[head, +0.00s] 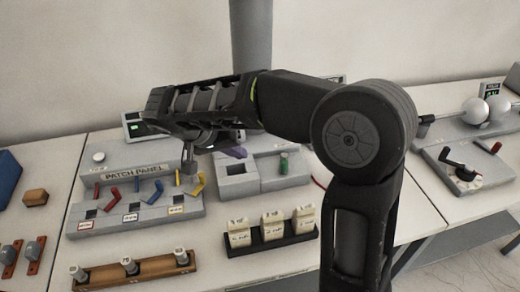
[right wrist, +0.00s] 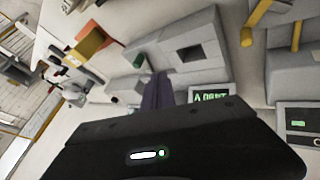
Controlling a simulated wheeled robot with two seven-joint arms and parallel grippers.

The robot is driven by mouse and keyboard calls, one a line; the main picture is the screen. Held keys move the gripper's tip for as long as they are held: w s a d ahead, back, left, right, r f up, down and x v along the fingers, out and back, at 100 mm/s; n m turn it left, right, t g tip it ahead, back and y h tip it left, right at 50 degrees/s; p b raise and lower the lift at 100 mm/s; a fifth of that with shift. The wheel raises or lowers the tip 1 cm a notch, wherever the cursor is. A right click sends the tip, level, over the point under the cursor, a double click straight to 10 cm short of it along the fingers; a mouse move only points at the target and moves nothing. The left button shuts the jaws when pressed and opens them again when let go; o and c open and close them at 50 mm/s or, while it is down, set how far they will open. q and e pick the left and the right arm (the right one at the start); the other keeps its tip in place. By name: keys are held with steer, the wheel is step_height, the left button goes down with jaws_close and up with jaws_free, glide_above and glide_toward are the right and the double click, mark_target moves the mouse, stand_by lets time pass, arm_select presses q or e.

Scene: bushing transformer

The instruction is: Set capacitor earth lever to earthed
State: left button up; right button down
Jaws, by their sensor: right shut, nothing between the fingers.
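No label that I can read marks the capacitor earth lever. A purple lever (head: 235,152) lies on a grey box (head: 237,180) with a square opening, mid-table. It also shows in the right wrist view (right wrist: 155,92), partly hidden behind my dark hand. My right gripper (head: 190,178) is shut and empty, pointing down over the right end of the patch panel, left of the purple lever and apart from it. Another unit at the right has a black lever (head: 456,168) on a round dial, and a red handle (head: 496,147). My left gripper is not in view.
The patch panel (head: 135,170) has red, blue and yellow levers. A green cylinder (head: 284,163) stands on the box. A black rack of white blocks (head: 272,225) and a wooden rack (head: 130,272) stand in front. Silver spheres (head: 474,110) are at the right.

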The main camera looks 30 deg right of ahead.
steer(key=shift+s, duration=0.1)
steer(key=b+x, duration=0.5)
steer(key=x, duration=0.1)
steer(key=shift+f, duration=0.15)
steer(key=p+x, duration=0.1)
steer(key=x, duration=0.2)
steer(key=shift+d, duration=0.1)
steer(key=d, duration=0.1)
steer(key=s+d+p, duration=0.1)
steer(key=d, duration=0.1)
steer(key=shift+s+f, duration=0.15)
steer(key=shift+s, duration=0.05)
steer(key=shift+s+d+f+p, duration=0.15)
steer(key=shift+s+d+p, duration=0.05)
steer(key=shift+d+p, duration=0.2)
